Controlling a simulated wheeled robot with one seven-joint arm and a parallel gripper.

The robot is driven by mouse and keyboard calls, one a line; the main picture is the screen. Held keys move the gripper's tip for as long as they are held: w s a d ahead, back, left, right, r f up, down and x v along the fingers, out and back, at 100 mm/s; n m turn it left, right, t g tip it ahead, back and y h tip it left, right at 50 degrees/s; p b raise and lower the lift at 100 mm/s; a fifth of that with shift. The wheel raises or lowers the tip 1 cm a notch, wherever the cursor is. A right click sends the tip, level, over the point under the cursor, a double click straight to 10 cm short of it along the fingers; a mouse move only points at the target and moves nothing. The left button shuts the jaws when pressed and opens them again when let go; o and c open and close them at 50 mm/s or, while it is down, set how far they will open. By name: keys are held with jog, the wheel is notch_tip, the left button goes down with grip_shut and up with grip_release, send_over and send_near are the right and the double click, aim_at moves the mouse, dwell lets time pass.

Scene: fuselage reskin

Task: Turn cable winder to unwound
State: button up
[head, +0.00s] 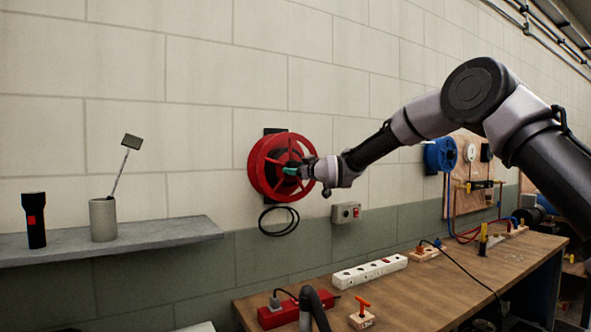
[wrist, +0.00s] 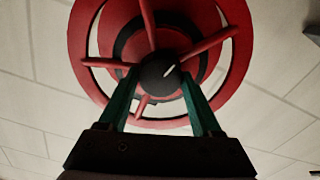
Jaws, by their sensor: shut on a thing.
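The cable winder (head: 266,187) is a red spoked reel mounted on the wall, with a black cable (head: 279,221) hanging in a loop below it. In the wrist view the reel (wrist: 88,75) fills the upper middle, with a round dark hub knob (wrist: 164,74) that carries a white line pointing up and right. My gripper (head: 293,170) reaches the reel's front from the right. In the wrist view its two green fingers (wrist: 160,92) stand on either side of the knob and are shut on it. The fingertips are partly hidden by the knob.
A grey shelf (head: 150,234) on the left holds a black flashlight (head: 35,220) and a grey cup (head: 103,219). A grey socket box (head: 346,212) is on the wall to the right. Below, a wooden workbench (head: 420,291) carries a white power strip (head: 369,272) and a red one (head: 297,309).

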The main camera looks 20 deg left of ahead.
jog(key=shift+w+d+f+m, duration=0.1)
jog(key=shift+m, duration=3.55)
jog(key=shift+w+f+m, duration=0.1)
jog(key=shift+m, duration=3.55)
jog(key=shift+s, duration=0.1)
jog(key=o, duration=1.4)
jog(key=shift+r, duration=0.1)
jog(key=v, duration=1)
jog(key=shift+s+d, duration=0.25)
jog(key=shift+s, duration=0.05)
